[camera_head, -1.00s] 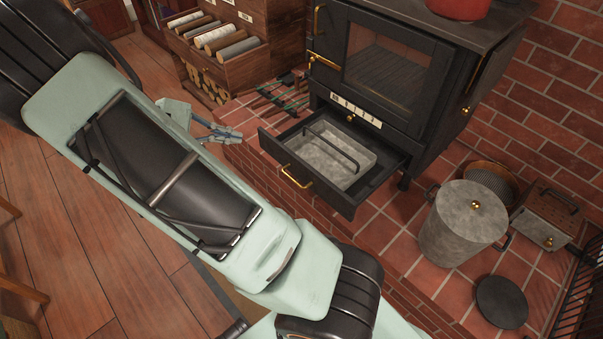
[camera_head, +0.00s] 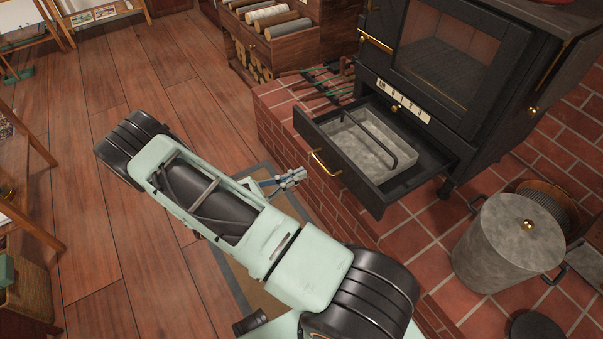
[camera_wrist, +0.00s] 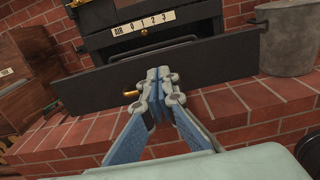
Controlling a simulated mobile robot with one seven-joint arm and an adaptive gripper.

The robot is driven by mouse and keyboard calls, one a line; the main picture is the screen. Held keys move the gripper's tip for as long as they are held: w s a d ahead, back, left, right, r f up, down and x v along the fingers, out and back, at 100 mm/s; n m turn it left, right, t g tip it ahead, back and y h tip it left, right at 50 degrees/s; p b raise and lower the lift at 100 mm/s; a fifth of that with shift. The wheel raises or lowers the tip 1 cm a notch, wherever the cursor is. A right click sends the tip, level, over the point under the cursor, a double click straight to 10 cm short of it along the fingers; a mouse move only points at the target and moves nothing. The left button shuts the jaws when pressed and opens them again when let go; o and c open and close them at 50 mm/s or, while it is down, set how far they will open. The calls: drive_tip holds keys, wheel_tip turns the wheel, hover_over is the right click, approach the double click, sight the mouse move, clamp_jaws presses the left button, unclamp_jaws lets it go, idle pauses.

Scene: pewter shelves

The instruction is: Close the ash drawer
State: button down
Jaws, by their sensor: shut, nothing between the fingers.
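The ash drawer (camera_head: 312,134) is a black drawer with a brass handle (camera_head: 322,162), pulled out from under the black stove (camera_head: 440,70). A grey ash pan (camera_head: 372,150) with a dark bar handle sits in it. My gripper (camera_head: 298,175) is shut and empty, a little in front of the drawer front and near the brass handle. In the wrist view my gripper (camera_wrist: 160,78) points at the drawer front (camera_wrist: 215,65) and covers part of the handle (camera_wrist: 131,93). I cannot tell whether it touches the drawer.
The stove stands on a raised brick hearth (camera_head: 420,270). A lidded metal bucket (camera_head: 505,245) stands at its right. A wooden log box (camera_head: 285,45) and several tools (camera_head: 325,85) are at the left. The wooden floor (camera_head: 90,190) at left is open.

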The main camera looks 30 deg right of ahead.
sight(339, 154)
drive_tip(key=d, duration=0.3)
drive_tip(key=d+b, duration=0.1)
drive_tip(key=d, duration=0.3)
drive_tip(key=w+d, duration=0.1)
drive_tip(key=d, duration=0.3)
drive_tip(key=shift+d+b, duration=0.2)
drive_tip(key=shift+b, duration=0.1)
drive_tip(key=shift+d, duration=0.1)
drive_tip(key=d, duration=0.8)
drive_tip(key=w+d+b, duration=0.1)
drive_tip(key=d, duration=0.8)
drive_tip(key=w+d, duration=0.1)
drive_tip(key=d, duration=0.8)
